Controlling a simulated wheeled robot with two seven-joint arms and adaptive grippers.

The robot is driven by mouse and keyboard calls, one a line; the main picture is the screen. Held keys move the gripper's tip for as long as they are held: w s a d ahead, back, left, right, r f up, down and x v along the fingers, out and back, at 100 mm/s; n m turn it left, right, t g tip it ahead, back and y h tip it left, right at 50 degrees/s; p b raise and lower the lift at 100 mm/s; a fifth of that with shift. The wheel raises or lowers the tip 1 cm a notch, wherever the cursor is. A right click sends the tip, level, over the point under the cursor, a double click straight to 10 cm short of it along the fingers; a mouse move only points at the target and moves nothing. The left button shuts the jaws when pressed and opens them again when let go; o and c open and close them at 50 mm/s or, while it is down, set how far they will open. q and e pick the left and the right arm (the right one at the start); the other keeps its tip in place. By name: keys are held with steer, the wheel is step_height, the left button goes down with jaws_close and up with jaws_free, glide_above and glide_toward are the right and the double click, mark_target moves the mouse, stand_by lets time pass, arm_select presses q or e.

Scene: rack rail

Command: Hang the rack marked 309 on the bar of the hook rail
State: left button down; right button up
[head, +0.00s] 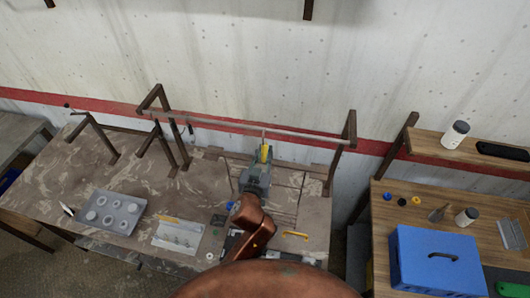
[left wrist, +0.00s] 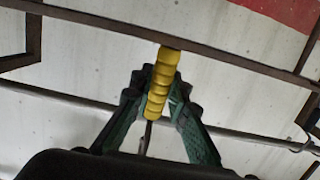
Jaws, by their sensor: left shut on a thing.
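My left gripper (head: 264,163) is shut on the yellow ribbed handle (head: 265,152) of a thin brown frame, seemingly the rack (head: 301,188). The handle also shows between the green fingers (left wrist: 163,95) in the left wrist view (left wrist: 164,70). The rack's thin bars hang behind and beside the gripper; no 309 mark is readable. A thin rod sticks out beyond the handle towards the light grey bar (head: 220,125) of the hook rail, which also shows in the left wrist view (left wrist: 262,138). I cannot tell whether rod and bar touch. My right gripper is not in view.
Brown posts (head: 350,128) flank the bar. On the patterned table stand a grey tray (head: 97,226) of round pieces and a pale tray (head: 178,236). To the right, a wooden bench holds a blue box (head: 437,262) and small items. The table's middle left is clear.

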arm_select(q)
steer(key=shift+d+r, duration=0.1)
steer(key=shift+r, duration=0.05)
steer(key=shift+x, duration=0.9)
steer(key=shift+w+r, duration=0.15)
steer(key=shift+w, duration=0.1)
steer(key=shift+w, duration=0.2)
steer(key=shift+x, duration=0.85)
steer(key=shift+d+b, duration=0.1)
steer(key=shift+b, duration=0.2)
